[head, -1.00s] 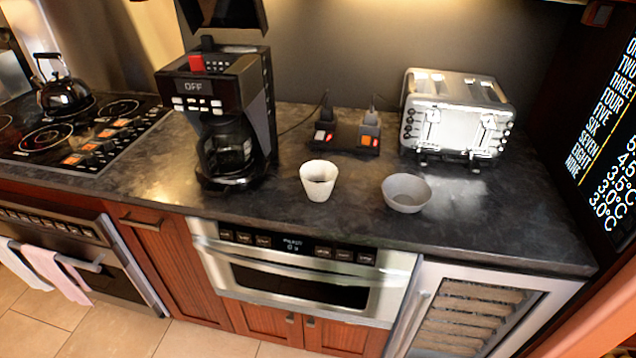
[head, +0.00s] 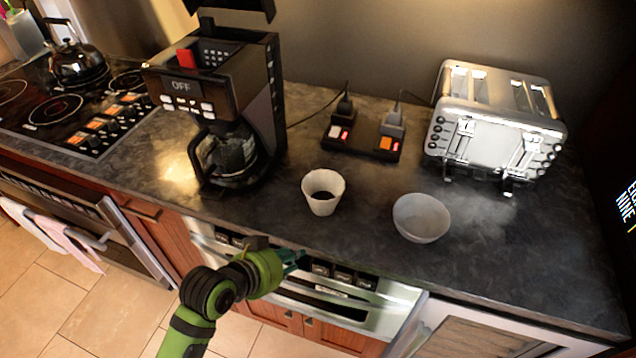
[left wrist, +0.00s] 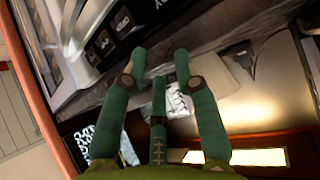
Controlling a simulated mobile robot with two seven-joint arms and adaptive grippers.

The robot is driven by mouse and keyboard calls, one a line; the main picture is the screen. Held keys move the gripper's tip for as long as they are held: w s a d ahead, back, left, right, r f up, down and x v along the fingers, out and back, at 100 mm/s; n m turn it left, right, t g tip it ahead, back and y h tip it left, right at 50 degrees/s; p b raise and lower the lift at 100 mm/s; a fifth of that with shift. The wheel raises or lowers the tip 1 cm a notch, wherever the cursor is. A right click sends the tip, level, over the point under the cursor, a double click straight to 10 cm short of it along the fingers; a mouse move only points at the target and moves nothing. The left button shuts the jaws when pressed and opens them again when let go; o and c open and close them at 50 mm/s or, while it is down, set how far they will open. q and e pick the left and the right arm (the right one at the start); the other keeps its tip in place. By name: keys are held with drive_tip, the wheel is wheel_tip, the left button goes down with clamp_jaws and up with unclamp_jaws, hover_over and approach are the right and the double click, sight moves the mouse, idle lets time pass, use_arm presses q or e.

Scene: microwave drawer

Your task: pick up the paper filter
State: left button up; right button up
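A white cup-shaped thing (head: 313,203) with a dark inside looks like the paper filter. It stands upright on the dark counter (head: 480,267) in the head view, near the front edge. My left gripper (head: 299,260) is below it in the picture, near the counter's front edge and in front of the microwave drawer (head: 350,310), apart from the filter. In the left wrist view my left gripper (left wrist: 160,62) has its green fingers spread, with nothing held between them. I cannot make out the filter in that view. My right gripper is not in view.
A grey bowl (head: 421,217) stands right of the filter. A black coffee maker (head: 225,90) stands to the left, a power strip (head: 362,138) behind, and a silver toaster (head: 492,125) at the back right. A kettle (head: 78,62) is on the stove at far left.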

sight(336, 195)
use_arm(q)
drive_tip(key=w+d+r+m+t+h, duration=0.25)
drive_tip(key=w+d+r, duration=0.3)
drive_tip(key=r, duration=0.35)
drive_tip(key=shift+m+g+h, duration=0.25)
drive_tip(key=shift+m+h, duration=0.2)
drive_tip(key=x, duration=0.2)
drive_tip(key=p+x, duration=0.1)
drive_tip(key=x, duration=0.1)
drive_tip(key=w+a+p+x, duration=0.1)
drive_tip(key=x, duration=0.1)
drive_tip(key=shift+w+d, duration=0.15)
drive_tip(key=shift+w, duration=0.1)
drive_tip(key=shift+w+d+f, duration=0.2)
drive_tip(key=shift+d, duration=0.1)
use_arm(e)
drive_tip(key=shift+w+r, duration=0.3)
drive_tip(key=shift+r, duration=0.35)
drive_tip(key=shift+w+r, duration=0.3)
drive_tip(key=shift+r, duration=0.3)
use_arm(q)
clamp_jaws()
